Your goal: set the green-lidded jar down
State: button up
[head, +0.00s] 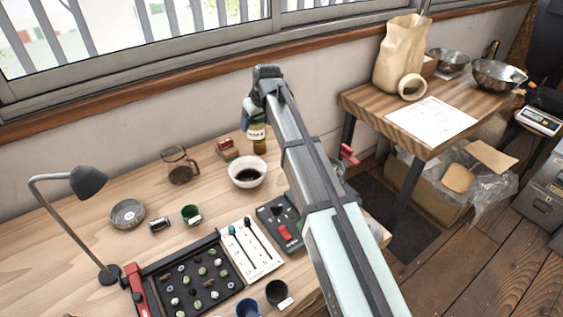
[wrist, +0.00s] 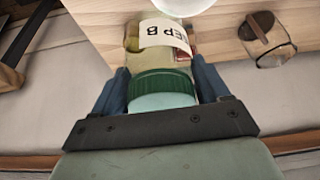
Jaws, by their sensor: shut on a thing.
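The green-lidded jar (wrist: 160,60) is clear glass with a white label that reads upside down in the wrist view, ending in "EP B". Its ribbed green lid lies toward my palm. My gripper (wrist: 160,90) is shut on the jar, with one blue-grey finger on each side near the lid. In the head view the jar (head: 258,143) hangs upright below my gripper (head: 254,114), near the back of the wooden table (head: 90,225). I cannot tell whether its base touches the table.
A white bowl of dark liquid (head: 248,173) stands just in front of the jar. A small red-and-brown object (head: 227,149) and a glass mug (head: 180,168) are to its left. The wall is close behind.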

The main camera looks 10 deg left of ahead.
jog(key=w+d+m, duration=0.2)
jog(key=w+d, duration=0.5)
jog(key=d, duration=0.1)
jog(key=shift+t, duration=0.3)
jog(key=shift+a+f, duration=0.2)
jog(key=shift+f, duration=3.6)
jog(key=shift+a+f, duration=0.2)
jog(key=shift+f, duration=3.55)
jog(key=shift+f, duration=0.15)
jog(key=o, duration=1.1)
jog(key=v, duration=1.2)
jog(key=shift+a+r, duration=0.2)
